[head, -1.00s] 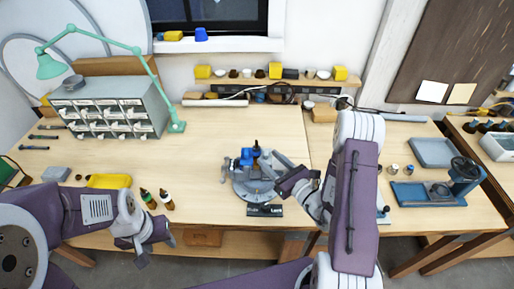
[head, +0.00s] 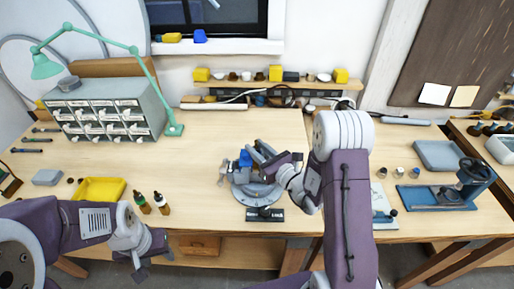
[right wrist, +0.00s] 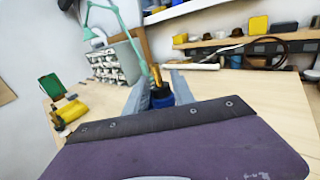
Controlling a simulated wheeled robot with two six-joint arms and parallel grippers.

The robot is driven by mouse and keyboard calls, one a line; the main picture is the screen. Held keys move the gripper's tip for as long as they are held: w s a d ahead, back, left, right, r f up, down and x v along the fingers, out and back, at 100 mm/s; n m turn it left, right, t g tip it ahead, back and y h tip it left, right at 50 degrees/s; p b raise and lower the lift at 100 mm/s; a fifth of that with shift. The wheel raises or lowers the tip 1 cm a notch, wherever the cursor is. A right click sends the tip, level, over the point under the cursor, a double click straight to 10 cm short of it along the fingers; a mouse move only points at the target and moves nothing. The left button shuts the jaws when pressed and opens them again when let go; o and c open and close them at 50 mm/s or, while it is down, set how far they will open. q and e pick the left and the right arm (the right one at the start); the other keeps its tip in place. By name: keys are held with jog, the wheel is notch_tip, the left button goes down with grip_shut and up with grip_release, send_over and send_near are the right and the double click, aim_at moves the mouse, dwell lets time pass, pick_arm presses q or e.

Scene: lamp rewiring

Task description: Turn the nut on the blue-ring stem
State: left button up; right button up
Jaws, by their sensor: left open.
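The blue-ring stem (head: 246,157) stands on a round grey fixture (head: 262,193) at the middle front of the bench. In the right wrist view its blue ring (right wrist: 161,97) and a thin brass stem (right wrist: 156,76) show between my right fingers. My right gripper (head: 262,150) reaches in from the right over the fixture. Its fingers (right wrist: 158,80) look spread, with gaps beside the brass stem. The nut cannot be made out clearly. My left gripper (head: 140,262) is open and empty, low at the bench's front edge, well left of the fixture.
Two small dropper bottles (head: 151,203) and a yellow tray (head: 98,190) lie left of the fixture. A grey drawer cabinet (head: 112,108) and green lamp (head: 46,66) stand behind. The bench's middle back is clear.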

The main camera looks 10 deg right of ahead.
grip_shut()
jog(key=shift+a+f+m+h+b, duration=0.1)
jog(key=shift+m+h+b, duration=0.2)
jog(key=shift+h+b, duration=0.1)
jog(key=shift+m+t+h, duration=0.4)
jog(key=shift+m+h, duration=0.1)
jog(key=shift+h, duration=0.3)
jog(key=o, duration=0.6)
grip_release()
jog(key=shift+c, duration=0.2)
